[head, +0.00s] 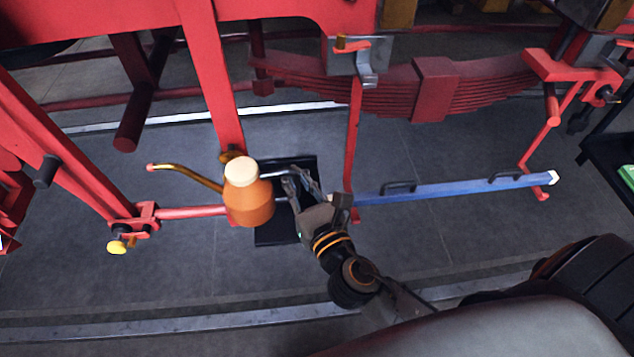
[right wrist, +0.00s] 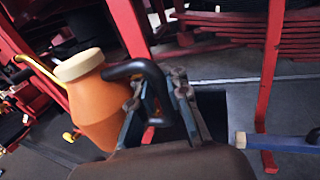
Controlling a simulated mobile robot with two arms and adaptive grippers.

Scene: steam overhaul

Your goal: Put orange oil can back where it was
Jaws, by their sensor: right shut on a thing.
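The orange oil can (head: 248,202) has a cream cap and a long brass spout pointing left. It looks upright in the head view and shows at the left of the right wrist view (right wrist: 98,108), with a black handle (right wrist: 143,69). My right gripper (head: 285,181) is shut on this handle, on the can's right side; its fingers also show in the right wrist view (right wrist: 163,100). A black flat tray or plate (head: 273,237) lies behind and below the can. I cannot tell whether the can touches it. My left gripper is not in view.
A blue bar (head: 455,188) with black handles runs to the right of the tray. Red frame posts (head: 212,80) and a red rod (head: 190,212) stand close around the can. A leaf spring (head: 435,88) is behind. Grey floor (head: 170,275) in front is clear.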

